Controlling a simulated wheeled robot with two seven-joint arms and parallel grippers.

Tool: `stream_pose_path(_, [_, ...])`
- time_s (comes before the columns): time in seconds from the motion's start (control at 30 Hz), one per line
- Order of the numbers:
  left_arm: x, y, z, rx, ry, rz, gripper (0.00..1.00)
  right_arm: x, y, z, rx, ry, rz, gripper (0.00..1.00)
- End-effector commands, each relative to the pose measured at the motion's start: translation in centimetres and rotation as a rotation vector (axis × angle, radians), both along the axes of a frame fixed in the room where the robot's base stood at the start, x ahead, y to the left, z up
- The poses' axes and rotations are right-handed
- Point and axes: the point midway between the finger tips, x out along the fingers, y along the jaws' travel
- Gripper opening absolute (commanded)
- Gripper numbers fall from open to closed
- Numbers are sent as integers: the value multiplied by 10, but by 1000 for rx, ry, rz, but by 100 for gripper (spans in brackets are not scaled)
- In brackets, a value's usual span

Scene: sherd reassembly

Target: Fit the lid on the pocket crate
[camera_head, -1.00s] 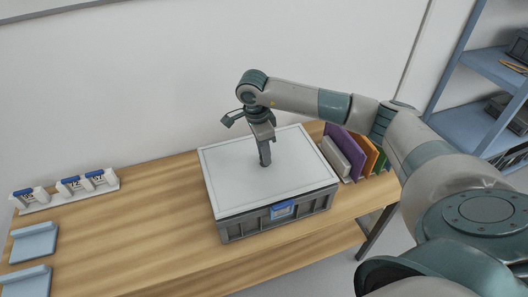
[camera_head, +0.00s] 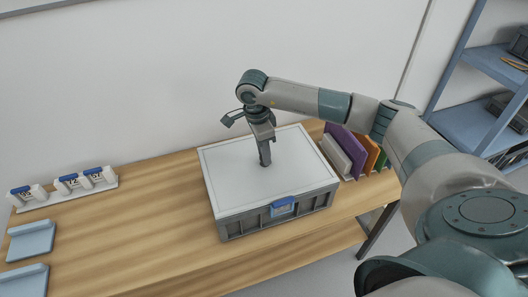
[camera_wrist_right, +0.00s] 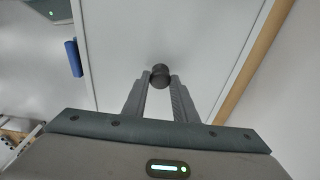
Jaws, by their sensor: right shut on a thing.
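The pocket crate (camera_head: 270,220) is a grey box with a blue label on its front, standing on the wooden table. The white lid (camera_head: 235,180) lies flat over the crate's top and looks level with its rim; it also fills much of the right wrist view (camera_wrist_right: 120,50). My right gripper (camera_head: 265,163) points down at the middle of the lid. In the right wrist view its two fingers are shut on the lid's dark round knob (camera_wrist_right: 160,72). Any small gap between lid and rim is too fine to tell. My left gripper is not in view.
Purple, orange and green upright boards (camera_head: 345,145) stand in a rack just right of the crate. A white holder with several blue-topped pieces (camera_head: 68,190) and two light-blue trays (camera_head: 32,240) are at the left. The table between them and the crate is clear. A blue shelf (camera_head: 480,125) stands at the right.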

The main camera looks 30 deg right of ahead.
Motion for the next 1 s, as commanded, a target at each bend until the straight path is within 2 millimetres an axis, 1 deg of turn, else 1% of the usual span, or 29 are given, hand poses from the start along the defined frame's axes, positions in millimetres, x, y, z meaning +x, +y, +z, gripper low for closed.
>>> stream_pose_path(0.37, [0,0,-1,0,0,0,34,0,0,-1,1,-1,0,0])
stream_pose_path(0.4, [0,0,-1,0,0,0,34,0,0,-1,1,-1,0,35])
stream_pose_path(0.43, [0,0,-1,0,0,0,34,0,0,-1,1,-1,0,42])
stream_pose_path(0.47, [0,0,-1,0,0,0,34,0,0,-1,1,-1,0,47])
stream_pose_path(0.83, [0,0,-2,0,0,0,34,0,0,0,0,0,0,47])
stream_pose_path(1.0, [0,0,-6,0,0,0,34,1,1,9,1,-2,0,47])
